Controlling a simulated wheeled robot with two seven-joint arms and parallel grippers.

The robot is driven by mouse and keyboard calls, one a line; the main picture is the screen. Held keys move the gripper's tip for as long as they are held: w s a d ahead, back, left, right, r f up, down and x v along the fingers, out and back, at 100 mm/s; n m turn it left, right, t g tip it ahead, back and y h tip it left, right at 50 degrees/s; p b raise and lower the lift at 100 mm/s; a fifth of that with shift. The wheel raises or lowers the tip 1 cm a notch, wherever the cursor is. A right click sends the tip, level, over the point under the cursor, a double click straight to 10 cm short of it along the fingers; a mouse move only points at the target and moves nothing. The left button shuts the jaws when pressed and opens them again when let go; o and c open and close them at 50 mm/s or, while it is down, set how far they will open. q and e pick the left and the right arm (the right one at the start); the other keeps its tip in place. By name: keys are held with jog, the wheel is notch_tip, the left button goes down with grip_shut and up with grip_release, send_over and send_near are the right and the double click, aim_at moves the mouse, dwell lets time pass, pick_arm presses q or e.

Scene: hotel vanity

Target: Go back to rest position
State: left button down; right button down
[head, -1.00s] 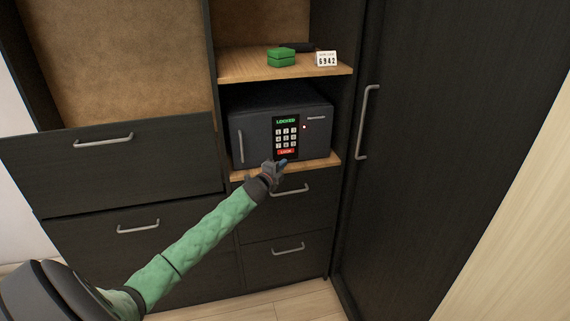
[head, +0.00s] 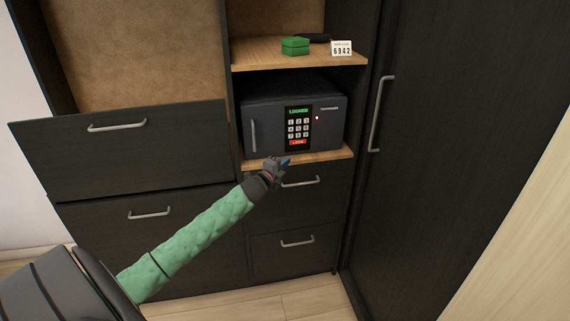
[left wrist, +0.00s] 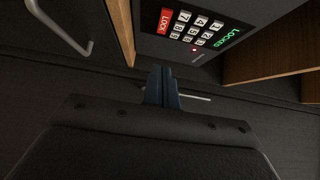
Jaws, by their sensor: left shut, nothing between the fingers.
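My left gripper (head: 285,161) is shut and empty, just in front of the lower edge of the safe's shelf. In the left wrist view its fingers (left wrist: 161,88) are together, below the safe's keypad. The dark safe (head: 268,125) stands closed on the shelf. Its keypad (head: 298,129) has a red LOCK key, and the green display reads LOCKED in the left wrist view (left wrist: 227,38). My right gripper does not show in either view.
Drawers with metal handles (head: 297,242) are below and left. A tall dark door (head: 450,150) stands right. Bare floor shows at the bottom.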

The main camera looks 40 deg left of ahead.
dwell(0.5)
pick_arm(q)
jog(key=s+a+f+n+g+y, duration=0.25)
jog(key=f+n+g+y, duration=0.2)
jog(key=f+n, duration=0.6)
jog(key=s+d+f+n+g+h, duration=0.1)
jog(key=s+d+f+n+g, duration=0.15)
jog(key=s+d+f, duration=0.65)
jog(key=s+d+f+n+g+h, duration=0.1)
jog(key=s+d+f+g+h, duration=0.2)
jog(key=f, duration=1.1)
jog(key=s+d+f+g, duration=0.2)
jog(key=s+d+f, duration=0.5)
jog(key=s+d, duration=0.2)
jog(key=s+d+f+g+h, duration=0.1)
jog(key=s+d+f+g, duration=0.1)
jog(key=s+d+f, duration=0.5)
jog(key=s+d+f+n+g+h, duration=0.1)
jog(key=s+d+f+g, duration=0.1)
jog(key=s+d+f, duration=0.6)
jog(key=s+d, duration=0.5)
jog(key=s, duration=0.6)
jog(key=shift+g, duration=0.4)
